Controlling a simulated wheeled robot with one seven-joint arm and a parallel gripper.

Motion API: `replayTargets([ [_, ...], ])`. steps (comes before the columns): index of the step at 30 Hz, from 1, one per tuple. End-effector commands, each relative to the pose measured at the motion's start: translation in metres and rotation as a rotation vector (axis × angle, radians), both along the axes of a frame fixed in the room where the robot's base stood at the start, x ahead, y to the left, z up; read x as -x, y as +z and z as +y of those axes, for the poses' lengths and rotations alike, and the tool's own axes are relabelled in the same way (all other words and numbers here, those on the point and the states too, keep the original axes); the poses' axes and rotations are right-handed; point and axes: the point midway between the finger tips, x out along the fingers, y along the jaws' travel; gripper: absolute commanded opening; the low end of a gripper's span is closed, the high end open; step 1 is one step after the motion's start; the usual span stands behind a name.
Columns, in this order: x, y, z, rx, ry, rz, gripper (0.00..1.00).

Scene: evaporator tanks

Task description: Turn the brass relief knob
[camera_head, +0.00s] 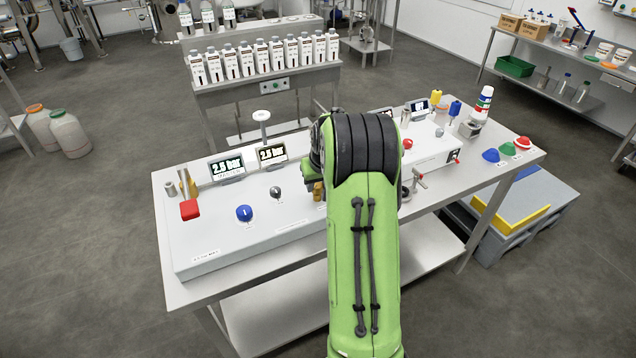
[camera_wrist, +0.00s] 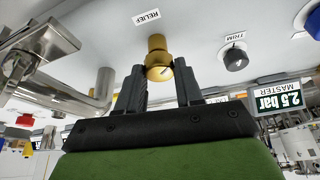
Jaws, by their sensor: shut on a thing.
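The brass relief knob (camera_wrist: 156,45) shows in the wrist view, below its RELIEF label (camera_wrist: 147,17). A dark indicator line shows on its face. My gripper (camera_wrist: 159,70) has its two dark fingers on either side of the knob and is shut on it. In the head view a small part of the brass knob (camera_head: 318,190) shows at the left edge of my green arm. My arm hides the gripper there.
The dark TRIM knob (camera_wrist: 235,60) sits beside the brass knob. A MASTER display (camera_wrist: 277,97) reads 2.5 bar. A metal lever or pipe fitting (camera_wrist: 42,50) is close on the left. In the head view a blue knob (camera_head: 244,213) and red button (camera_head: 189,209) sit on the panel.

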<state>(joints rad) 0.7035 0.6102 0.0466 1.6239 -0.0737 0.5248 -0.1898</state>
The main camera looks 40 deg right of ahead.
Motion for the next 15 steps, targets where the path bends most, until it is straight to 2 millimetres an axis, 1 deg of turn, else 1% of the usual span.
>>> replayTargets([
  [5, -0.0009, -0.0006, 0.0014, 0.001, -0.104, 0.000, 0.05],
  [15, -0.0023, -0.0002, 0.0029, 0.001, -0.405, 0.001, 0.05],
])
